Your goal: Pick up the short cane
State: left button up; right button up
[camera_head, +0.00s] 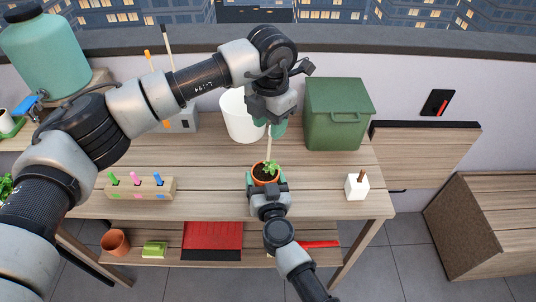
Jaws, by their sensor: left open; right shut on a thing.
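A pale thin cane (268,146) stands nearly upright, with its lower end at the small green plant (266,168) in a terracotta pot (265,181). Its upper end is between or just behind the fingers of my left gripper (270,128), which is open above the pot. I cannot tell whether the fingers touch the cane. My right gripper (267,179) is shut on the pot from the near side, one green fingertip on each side.
A white bucket (238,118) and green lidded box (335,128) stand at the table's back. A tag block (120,190) is left, a white block with a brown peg (356,191) right. The lower shelf holds a red tray (212,241).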

pick_arm(q)
send_over(268, 158)
jog(key=f, duration=0.4)
jog(key=shift+w+d+f, duration=0.2)
jog(key=shift+w, duration=0.2)
grip_shut()
